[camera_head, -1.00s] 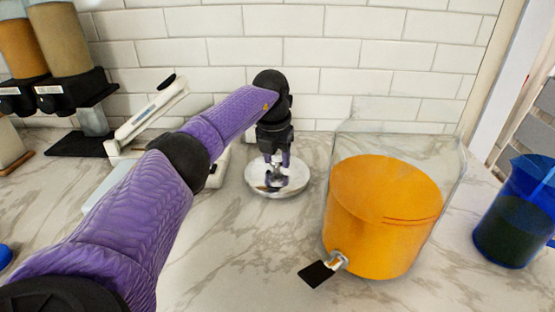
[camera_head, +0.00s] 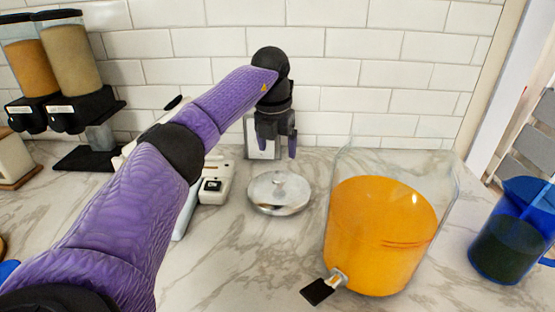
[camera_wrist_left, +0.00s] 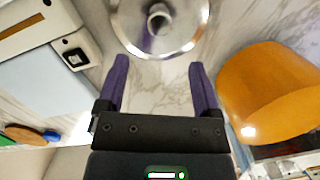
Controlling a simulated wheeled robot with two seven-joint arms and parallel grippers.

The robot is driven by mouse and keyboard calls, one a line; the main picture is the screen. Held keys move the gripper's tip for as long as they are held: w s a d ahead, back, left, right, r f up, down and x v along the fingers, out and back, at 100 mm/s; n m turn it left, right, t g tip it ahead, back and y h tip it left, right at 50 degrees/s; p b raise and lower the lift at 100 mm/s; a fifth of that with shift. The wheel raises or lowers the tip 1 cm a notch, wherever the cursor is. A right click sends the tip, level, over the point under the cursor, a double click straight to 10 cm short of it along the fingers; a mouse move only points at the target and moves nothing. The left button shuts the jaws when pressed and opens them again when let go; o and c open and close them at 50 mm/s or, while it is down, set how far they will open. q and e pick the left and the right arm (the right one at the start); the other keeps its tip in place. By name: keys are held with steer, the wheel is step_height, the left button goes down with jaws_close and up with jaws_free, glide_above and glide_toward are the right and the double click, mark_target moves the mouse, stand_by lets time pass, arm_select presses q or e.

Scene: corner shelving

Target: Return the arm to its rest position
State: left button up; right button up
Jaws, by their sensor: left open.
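My left arm (camera_head: 120,215) is purple with black joints and reaches in from the left over the counter. My left gripper (camera_head: 277,150) points down, open and empty, above and behind a round metal lid (camera_head: 280,194) with a knob. The lid lies on the marble counter, apart from the fingers. In the left wrist view the two purple fingers (camera_wrist_left: 160,82) are spread with nothing between them, and the lid (camera_wrist_left: 185,42) shows beyond their tips. My right gripper does not show.
A clear dispenser with orange liquid (camera_head: 380,235) and a tap stands right of the lid. A blue pitcher (camera_head: 508,235) is at far right. A white appliance (camera_head: 217,180) stands left of the lid, partly behind my arm. Cereal dispensers (camera_head: 75,70) stand at back left against the tiled wall.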

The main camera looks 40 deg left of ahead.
arm_select(q)
steer(key=r, duration=0.3)
steer(key=shift+s+d+r+p, duration=0.1)
steer(key=shift+s+r+p, duration=0.1)
steer(key=shift+s+p, duration=0.1)
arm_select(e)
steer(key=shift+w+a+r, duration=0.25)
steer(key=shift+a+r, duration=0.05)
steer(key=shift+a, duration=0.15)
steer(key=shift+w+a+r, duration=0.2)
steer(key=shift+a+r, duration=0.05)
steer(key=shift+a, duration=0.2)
arm_select(q)
steer(key=shift+r, duration=0.1)
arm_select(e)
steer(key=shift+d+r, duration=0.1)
